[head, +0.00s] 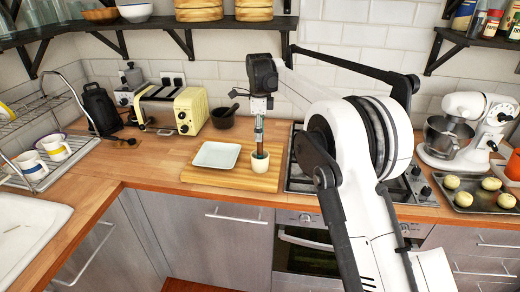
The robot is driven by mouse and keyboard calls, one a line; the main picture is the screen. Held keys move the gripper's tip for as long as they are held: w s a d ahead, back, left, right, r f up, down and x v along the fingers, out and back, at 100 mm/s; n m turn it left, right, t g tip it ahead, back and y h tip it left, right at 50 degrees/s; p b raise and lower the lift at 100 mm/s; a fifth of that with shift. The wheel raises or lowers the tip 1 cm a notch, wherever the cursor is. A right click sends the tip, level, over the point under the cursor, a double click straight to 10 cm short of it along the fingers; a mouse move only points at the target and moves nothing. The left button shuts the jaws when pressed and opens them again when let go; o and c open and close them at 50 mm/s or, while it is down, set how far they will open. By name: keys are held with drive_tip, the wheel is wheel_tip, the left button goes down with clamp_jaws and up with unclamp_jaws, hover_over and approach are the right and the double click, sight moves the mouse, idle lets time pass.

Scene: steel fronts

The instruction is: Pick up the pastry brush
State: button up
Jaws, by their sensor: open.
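A slim upright item with a teal and dark handle (259,138), which looks like the pastry brush, stands in a small cream pot (260,169). The pot is on a wooden board (213,182) on the counter. My gripper (261,110) points down right above the upright item, with its fingers at or just over the item's upper end. The fingers are open. They are too small in the head view to tell whether the item's tip is between them. The lower end of the item is hidden inside the pot.
A pale square plate (216,155) lies on the board left of the pot. A dark mortar (222,118) and a yellow toaster (172,110) stand behind left. The hob (300,178) is to the right, partly behind my arm. A shelf (190,25) with bowls hangs above.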

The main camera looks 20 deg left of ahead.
sight(260, 149)
drive_tip(key=shift+d+f+p, duration=0.1)
drive_tip(key=shift+f+p, duration=0.4)
drive_tip(key=shift+f, duration=2)
clamp_jaws()
